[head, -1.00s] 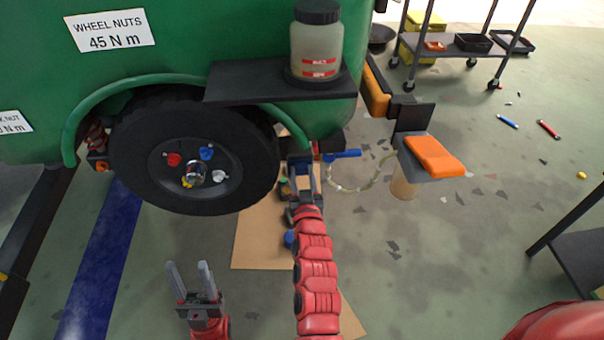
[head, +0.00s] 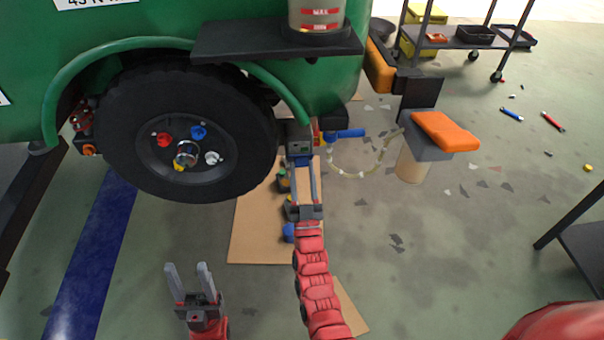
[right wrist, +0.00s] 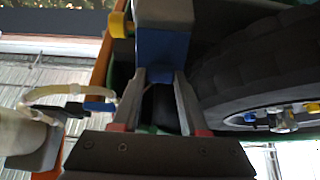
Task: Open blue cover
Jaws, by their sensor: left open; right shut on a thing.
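The blue cover (head: 300,160) shows as a small blue patch on a grey box (head: 299,138) under the green body's edge, right of the wheel. In the right wrist view the blue cover (right wrist: 162,58) is a blue face straight ahead. My right gripper (head: 302,168) reaches up to it, its two fingertips at the lower part of the blue face in the right wrist view (right wrist: 160,76). It is shut on the blue cover; the exact contact is hard to see. My left gripper (head: 188,268) is open and empty at lower left.
A black wheel (head: 185,130) with coloured nuts stands close left of my right gripper. A blue-handled valve (head: 345,133) and pale hose (head: 350,172) are just right.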

